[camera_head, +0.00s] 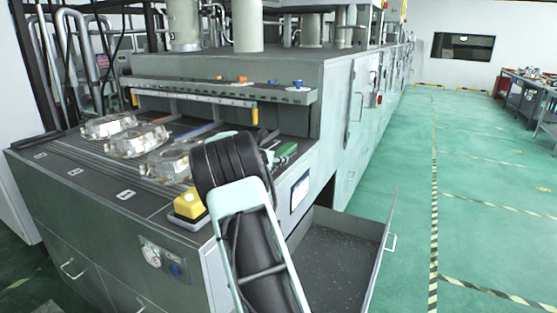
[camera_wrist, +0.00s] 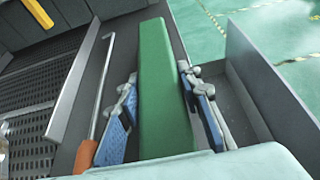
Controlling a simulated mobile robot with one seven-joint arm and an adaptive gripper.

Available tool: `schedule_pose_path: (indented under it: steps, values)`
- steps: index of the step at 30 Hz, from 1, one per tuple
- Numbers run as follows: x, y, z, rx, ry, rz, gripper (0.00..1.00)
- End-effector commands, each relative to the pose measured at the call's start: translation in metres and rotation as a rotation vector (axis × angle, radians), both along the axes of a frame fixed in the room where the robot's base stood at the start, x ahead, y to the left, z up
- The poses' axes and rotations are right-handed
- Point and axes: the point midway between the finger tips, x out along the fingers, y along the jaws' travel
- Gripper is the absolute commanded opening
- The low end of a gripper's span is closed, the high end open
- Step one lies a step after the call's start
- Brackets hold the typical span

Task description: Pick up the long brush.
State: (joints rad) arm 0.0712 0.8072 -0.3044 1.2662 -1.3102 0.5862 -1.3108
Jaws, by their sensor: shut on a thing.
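The long brush is the long green piece (camera_wrist: 160,70) running up the middle of the wrist view; no bristles show. My gripper (camera_wrist: 158,90) has its two blue-padded fingers on either side of it and is shut on it. The near end of the brush is hidden by the pale edge at the bottom of the wrist view. In the head view, a green part of the brush (camera_head: 287,149) shows just right of my arm, at the right edge of the worktop. My arm hides most of the gripper there.
Left of the brush lies a thin metal tool with an orange handle (camera_wrist: 85,156). Clear castings (camera_head: 135,140) lie on the worktop (camera_head: 75,190). A yellow button box (camera_head: 189,203) stands near its front edge. An open drawer (camera_head: 335,250) juts out right. Green floor beyond is free.

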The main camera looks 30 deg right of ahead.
Motion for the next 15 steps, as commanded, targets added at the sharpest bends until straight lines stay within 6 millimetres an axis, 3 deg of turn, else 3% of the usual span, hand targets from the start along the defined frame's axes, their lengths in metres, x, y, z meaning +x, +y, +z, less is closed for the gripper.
schedule_pose_path:
  steps: [4, 15]
  values:
    - [0.0, 0.0, 0.0008, -0.001, -0.001, 0.0, 0.06]
    - [0.0003, -0.0001, 0.0086, -0.001, -0.003, 0.0, 0.05]
